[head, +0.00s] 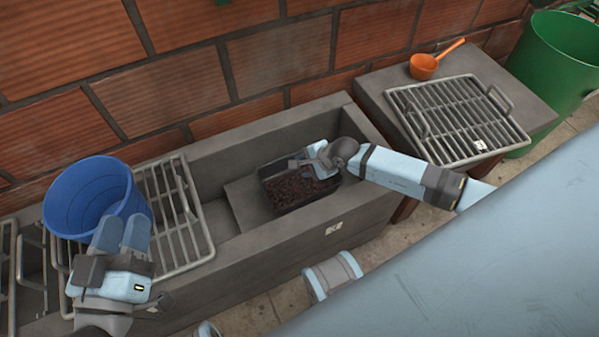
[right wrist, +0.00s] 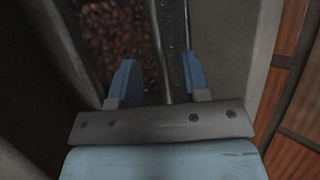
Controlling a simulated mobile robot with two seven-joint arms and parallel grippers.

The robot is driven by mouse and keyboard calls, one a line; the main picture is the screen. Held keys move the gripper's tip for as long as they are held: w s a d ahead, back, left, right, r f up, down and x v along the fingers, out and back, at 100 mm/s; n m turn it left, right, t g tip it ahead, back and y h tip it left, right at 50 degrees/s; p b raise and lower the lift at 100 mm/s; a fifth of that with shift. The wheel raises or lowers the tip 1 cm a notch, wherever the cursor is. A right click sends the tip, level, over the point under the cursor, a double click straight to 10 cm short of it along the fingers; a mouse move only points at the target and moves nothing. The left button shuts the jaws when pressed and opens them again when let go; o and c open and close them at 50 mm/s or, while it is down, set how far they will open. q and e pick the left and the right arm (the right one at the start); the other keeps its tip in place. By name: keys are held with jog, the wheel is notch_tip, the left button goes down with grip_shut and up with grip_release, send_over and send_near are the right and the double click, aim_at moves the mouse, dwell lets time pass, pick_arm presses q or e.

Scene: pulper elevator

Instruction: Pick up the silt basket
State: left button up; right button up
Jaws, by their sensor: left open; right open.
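The silt basket (head: 297,189) is a dark box filled with reddish-brown bits. It sits inside the grey stone trough, on a raised ledge. My right gripper (head: 305,165) is at the basket's far side, partly hidden by its own wrist. In the right wrist view the right gripper (right wrist: 157,85) is open, with a dark bar, seemingly the basket's handle or rim (right wrist: 165,50), between its blue fingers. The brown contents (right wrist: 115,40) show at left. My left gripper (head: 121,235) is open in front of the blue bucket (head: 88,196), apart from the silt basket.
The blue bucket stands on a metal grate (head: 178,215) over the trough's left end. Another grate (head: 459,118) and an orange scoop (head: 424,66) lie on the right block. A green bin (head: 556,62) stands at far right. Trough walls (head: 345,212) and a brick wall (head: 273,52) bound the basket's space.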

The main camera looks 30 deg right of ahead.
jog(key=b+x, duration=0.1)
jog(key=x, duration=0.3)
pick_arm(q)
notch_tip(320, 180, down, 3)
jog(key=shift+d+r+g, duration=0.1)
jog(key=shift+g, duration=0.5)
pick_arm(e)
jog(key=shift+r, duration=0.1)
grip_shut()
